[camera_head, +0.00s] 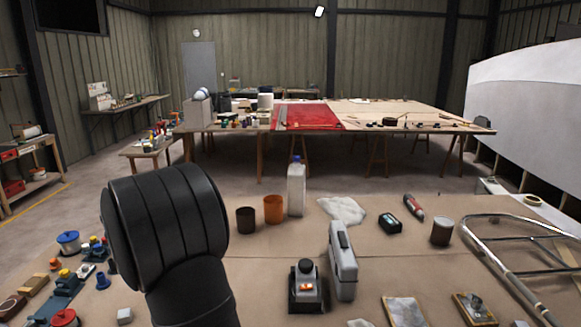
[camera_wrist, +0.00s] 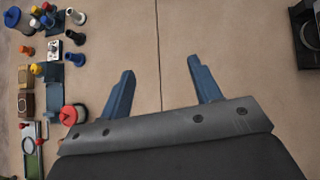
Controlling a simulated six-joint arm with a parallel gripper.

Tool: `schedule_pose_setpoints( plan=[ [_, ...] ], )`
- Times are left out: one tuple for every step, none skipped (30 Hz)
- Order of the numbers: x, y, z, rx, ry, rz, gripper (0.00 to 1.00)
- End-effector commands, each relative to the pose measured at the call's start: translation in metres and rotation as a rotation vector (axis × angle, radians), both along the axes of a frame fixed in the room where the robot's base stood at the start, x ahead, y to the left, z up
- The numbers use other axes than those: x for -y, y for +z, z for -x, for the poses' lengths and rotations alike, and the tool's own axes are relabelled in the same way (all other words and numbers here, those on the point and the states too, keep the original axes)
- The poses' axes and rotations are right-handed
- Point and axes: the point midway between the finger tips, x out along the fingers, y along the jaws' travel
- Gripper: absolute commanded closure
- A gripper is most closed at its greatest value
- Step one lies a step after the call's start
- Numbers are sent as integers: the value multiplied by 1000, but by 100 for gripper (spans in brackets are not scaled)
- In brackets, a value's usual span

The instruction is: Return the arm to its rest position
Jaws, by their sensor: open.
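My gripper (camera_wrist: 160,90) shows in the wrist view with its two blue fingers spread apart. Nothing is between the fingers; bare brown bench top (camera_wrist: 220,35) lies beneath them. In the head view a black part of my arm fills the lower left, and the gripper itself is hidden there. The wrist camera looks down on the bench, with small parts to the left of the fingers and a dark device (camera_wrist: 306,35) at the upper right edge.
On the bench stand an orange cup (camera_head: 273,209), a dark cup (camera_head: 246,220), a white bottle (camera_head: 296,188), a grey case (camera_head: 342,262) and a black-and-grey device (camera_head: 305,287). A metal tube frame (camera_head: 497,262) lies at right. Several small parts, including a red spool (camera_wrist: 74,116), crowd the left.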

Motion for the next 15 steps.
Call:
schedule_pose_setpoints(
  plan=[
    [5,0,-4,0,-11,0,42],
    [8,0,-6,0,-16,0,42],
    [10,0,-8,0,-21,0,42],
    [12,0,-9,0,-24,0,42],
    [13,0,-10,0,-26,-1,42],
    [14,0,-11,0,-29,-1,42],
    [15,0,-11,0,-30,-1,42],
    [15,0,-11,0,-31,0,42],
    [16,0,-12,0,-32,-1,42],
    [16,0,-12,0,-33,0,42],
    [16,0,-12,0,-33,0,42],
    [16,0,-12,0,-33,0,42],
    [16,0,-12,0,-33,0,42],
    [16,0,-12,0,-33,0,42],
    [16,0,-12,0,-32,-1,42]
  ],
)
